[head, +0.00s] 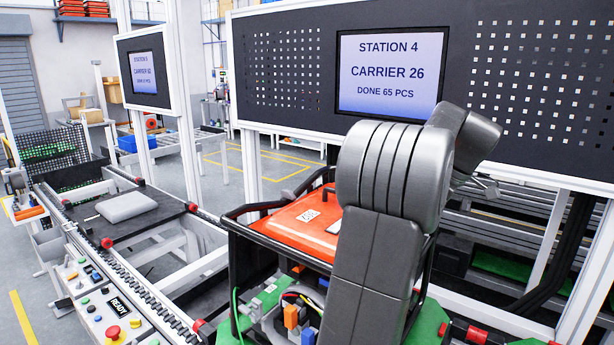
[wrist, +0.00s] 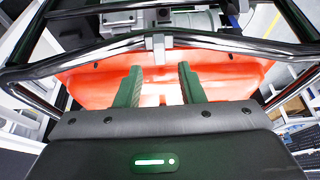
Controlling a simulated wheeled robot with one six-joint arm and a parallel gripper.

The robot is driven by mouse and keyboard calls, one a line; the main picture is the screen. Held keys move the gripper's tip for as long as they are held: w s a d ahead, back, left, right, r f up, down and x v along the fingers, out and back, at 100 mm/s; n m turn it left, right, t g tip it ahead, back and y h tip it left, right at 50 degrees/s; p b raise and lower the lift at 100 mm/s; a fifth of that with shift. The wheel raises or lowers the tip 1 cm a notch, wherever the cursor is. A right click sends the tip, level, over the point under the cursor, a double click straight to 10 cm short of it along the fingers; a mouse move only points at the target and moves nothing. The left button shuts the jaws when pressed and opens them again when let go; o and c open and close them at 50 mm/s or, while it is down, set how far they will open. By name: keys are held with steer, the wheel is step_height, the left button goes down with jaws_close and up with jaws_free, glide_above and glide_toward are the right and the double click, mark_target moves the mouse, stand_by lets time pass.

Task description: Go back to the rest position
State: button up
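My gripper (wrist: 158,82) shows in the wrist view with its two dark green fingers apart and nothing visible between them. Beyond the fingers is an orange cover (wrist: 85,84); a shiny bent tube (wrist: 90,54) crosses above it. I cannot tell how far the fingertips are from the cover. In the head view my arm stands in the middle, bent at a large grey joint, in front of the machine with the orange cover (head: 290,218) and black tube frame (head: 240,212). The gripper is not clearly visible there.
A station screen (head: 390,72) on a dark perforated panel stands close behind my arm. A conveyor (head: 130,245) runs at the left, with a grey pad (head: 127,206) on a dark plate. A control box (head: 105,310) with a red button sits at lower left.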

steer(key=x, duration=0.4)
steer(key=shift+a+f, duration=0.15)
steer(key=shift+f, duration=0.15)
steer(key=m+b, duration=0.1)
steer(key=m, duration=0.1)
steer(key=m+t+h+b, duration=0.1)
steer(key=m, duration=0.2)
steer(key=shift+h, duration=0.3)
steer(key=shift+r+m+t+h+b, duration=0.1)
steer(key=shift+m+t+h+b, duration=0.4)
steer(key=shift+m, duration=0.7)
steer(key=shift+r, duration=0.15)
